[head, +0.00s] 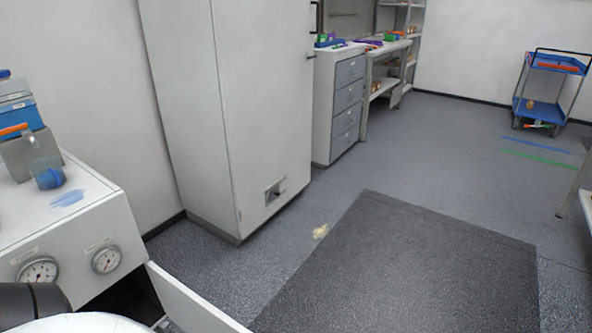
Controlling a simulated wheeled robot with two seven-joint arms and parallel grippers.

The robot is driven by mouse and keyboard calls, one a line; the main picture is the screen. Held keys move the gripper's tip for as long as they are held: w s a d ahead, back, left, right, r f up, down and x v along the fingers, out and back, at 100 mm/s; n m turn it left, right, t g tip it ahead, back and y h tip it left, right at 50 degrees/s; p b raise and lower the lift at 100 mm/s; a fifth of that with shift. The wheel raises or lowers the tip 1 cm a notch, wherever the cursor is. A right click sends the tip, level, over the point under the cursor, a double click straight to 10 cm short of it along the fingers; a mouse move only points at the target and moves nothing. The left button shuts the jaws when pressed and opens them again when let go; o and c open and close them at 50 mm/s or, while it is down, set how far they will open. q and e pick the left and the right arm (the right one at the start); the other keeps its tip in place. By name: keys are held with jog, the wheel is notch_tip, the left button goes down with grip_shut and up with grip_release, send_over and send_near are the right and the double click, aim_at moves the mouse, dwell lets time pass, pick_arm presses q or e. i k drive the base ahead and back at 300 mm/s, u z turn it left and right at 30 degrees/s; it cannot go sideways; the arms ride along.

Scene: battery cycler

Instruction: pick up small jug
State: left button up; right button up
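A small see-through jug (47,177) with blue in its lower part stands on the white top of the battery cycler (108,222) at the left. A grey handle-like shape rises at its upper left; I cannot tell whether it belongs to the jug. The jug is close in front of a grey box (18,157). Neither of my grippers is in view. A dark and white part of my own body shows at the bottom left corner.
A blue box (22,115) sits on the grey box. A blue smear marks the cycler top beside the jug. A white door or drawer front (195,300) juts out below the gauges. A tall white cabinet (235,110) stands behind.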

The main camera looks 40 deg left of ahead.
aim_at(47, 173)
jog(key=i, duration=2.8)
jog(key=u, duration=4.3)
jog(key=i, duration=0.5)
jog(key=u, duration=0.05)
